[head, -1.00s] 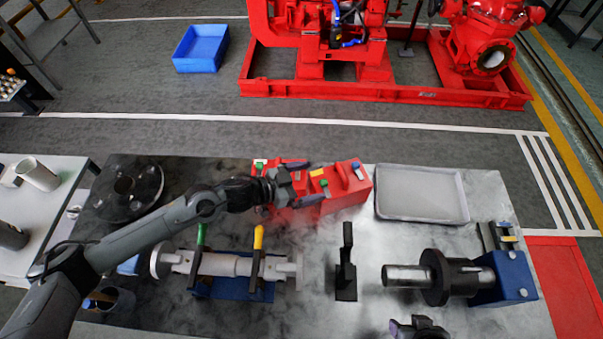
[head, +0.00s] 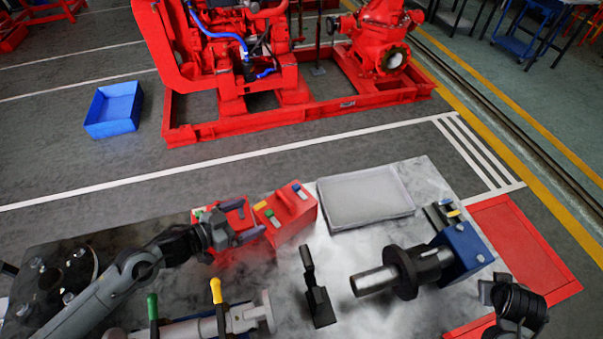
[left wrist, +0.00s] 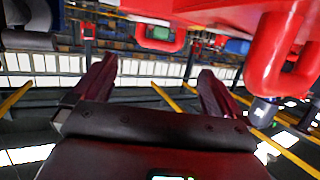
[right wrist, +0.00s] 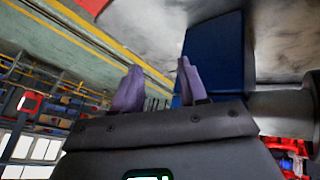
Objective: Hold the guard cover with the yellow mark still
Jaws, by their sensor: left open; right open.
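Two red guard covers with handles stand side by side on the table in the head view. The right one (head: 301,211) carries a yellow mark at its left corner and a blue one at the back. The left one (head: 236,222) is partly hidden by my left gripper (head: 251,220), which is at the covers, open; I cannot tell whether it touches either. In the left wrist view my open left fingers (left wrist: 157,85) have nothing between them, with red handles (left wrist: 295,70) beyond. My right gripper (right wrist: 158,85) is open and empty, near a blue block (right wrist: 217,60).
A grey tray (head: 365,199) lies right of the covers. A black upright bracket (head: 319,300), a shaft with a dark hub (head: 406,272) and its blue support (head: 463,250) stand in front. A shaft with green and yellow handles (head: 243,318) lies front left.

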